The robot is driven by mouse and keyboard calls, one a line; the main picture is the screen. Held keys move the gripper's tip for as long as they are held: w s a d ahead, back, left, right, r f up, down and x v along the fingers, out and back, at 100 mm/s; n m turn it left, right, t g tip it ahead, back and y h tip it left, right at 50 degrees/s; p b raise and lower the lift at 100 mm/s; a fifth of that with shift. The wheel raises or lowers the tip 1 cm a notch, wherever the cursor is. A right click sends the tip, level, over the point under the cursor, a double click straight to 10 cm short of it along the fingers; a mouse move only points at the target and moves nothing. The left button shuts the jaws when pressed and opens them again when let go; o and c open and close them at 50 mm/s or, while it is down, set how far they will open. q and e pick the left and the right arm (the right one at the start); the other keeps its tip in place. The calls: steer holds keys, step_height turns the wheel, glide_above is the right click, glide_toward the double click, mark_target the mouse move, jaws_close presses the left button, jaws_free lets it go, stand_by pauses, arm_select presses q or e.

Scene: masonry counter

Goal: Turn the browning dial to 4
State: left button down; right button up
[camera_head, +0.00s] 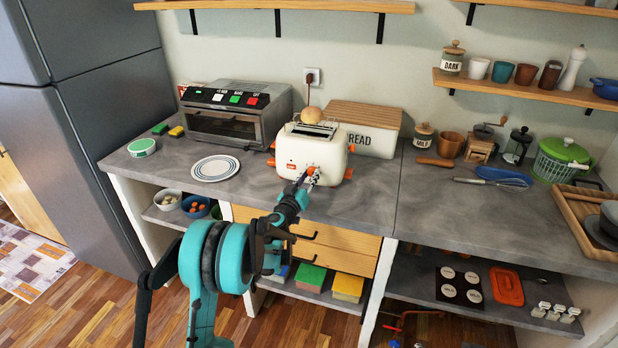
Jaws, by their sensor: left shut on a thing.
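The cream toaster (323,155) with orange parts stands on the grey counter, bread showing at its top. My left gripper (309,179) is at the toaster's front face, shut on the orange browning dial (311,171). The fingers partly cover the dial, and its markings and pointer are too small to read. My right gripper is not in view.
A toaster oven (233,112) stands left of the toaster, and a bread box (369,128) behind it. A striped plate (215,168) lies at left.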

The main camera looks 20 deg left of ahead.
arm_select(q)
steer(key=c, duration=1.2)
jaws_free()
steer(key=s, duration=0.8)
steer(key=s+a, duration=0.1)
steer(key=s, duration=0.3)
steer(key=shift+a+f, duration=0.1)
steer(key=shift+f, duration=0.2)
